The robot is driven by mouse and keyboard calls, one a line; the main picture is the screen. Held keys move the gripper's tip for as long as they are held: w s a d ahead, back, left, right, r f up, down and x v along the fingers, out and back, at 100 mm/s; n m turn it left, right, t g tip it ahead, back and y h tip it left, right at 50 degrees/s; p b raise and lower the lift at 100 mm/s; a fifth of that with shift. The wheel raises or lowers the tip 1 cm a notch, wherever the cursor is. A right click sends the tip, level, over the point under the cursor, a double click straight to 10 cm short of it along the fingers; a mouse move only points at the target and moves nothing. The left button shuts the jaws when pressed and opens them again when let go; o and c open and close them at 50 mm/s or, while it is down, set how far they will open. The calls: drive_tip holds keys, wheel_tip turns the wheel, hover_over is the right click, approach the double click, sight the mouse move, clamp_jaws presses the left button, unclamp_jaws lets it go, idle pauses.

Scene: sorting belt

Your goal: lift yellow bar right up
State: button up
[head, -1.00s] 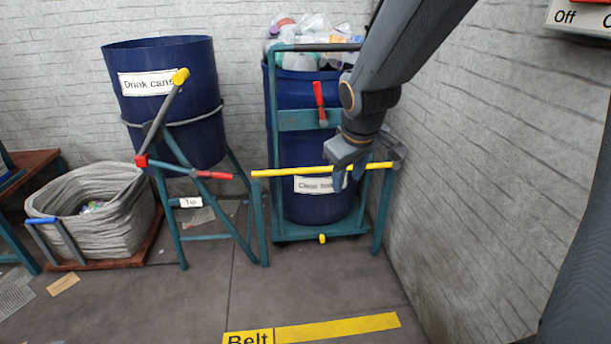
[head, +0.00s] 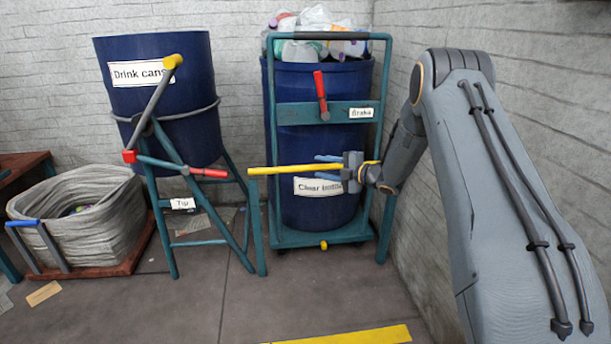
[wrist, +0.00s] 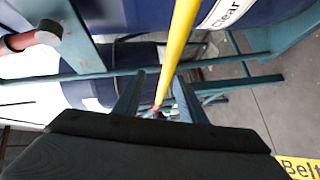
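The yellow bar (head: 282,170) lies level across the front of the blue drum labelled "Clear bottles", from a short teal post (head: 259,228) at left towards one at right. My gripper (head: 328,167) reaches it from the right and covers part of it, with one finger above and one below. In the wrist view the yellow bar (wrist: 178,45) runs between the spread fingers of my gripper (wrist: 160,97), with gaps beside it. The gripper is open around the bar. The bar's right end is mostly hidden behind my wrist.
The blue drum (head: 292,145), full of clear bottles, stands on a teal trolley (head: 270,215) with a red brake lever (head: 320,92). At left are the "Drink cans" drum (head: 190,135) on its tipping stand and a grey basket (head: 90,220). A wall is close at right.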

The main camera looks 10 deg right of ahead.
sight(309, 169)
drive_tip(key=shift+a+f+n+y, duration=0.25)
drive_tip(key=shift+f+n+y, duration=0.3)
drive_tip(key=shift+f, duration=0.35)
drive_tip(key=shift+b+x, duration=1.15)
drive_tip(key=shift+x, duration=2.4)
clamp_jaws()
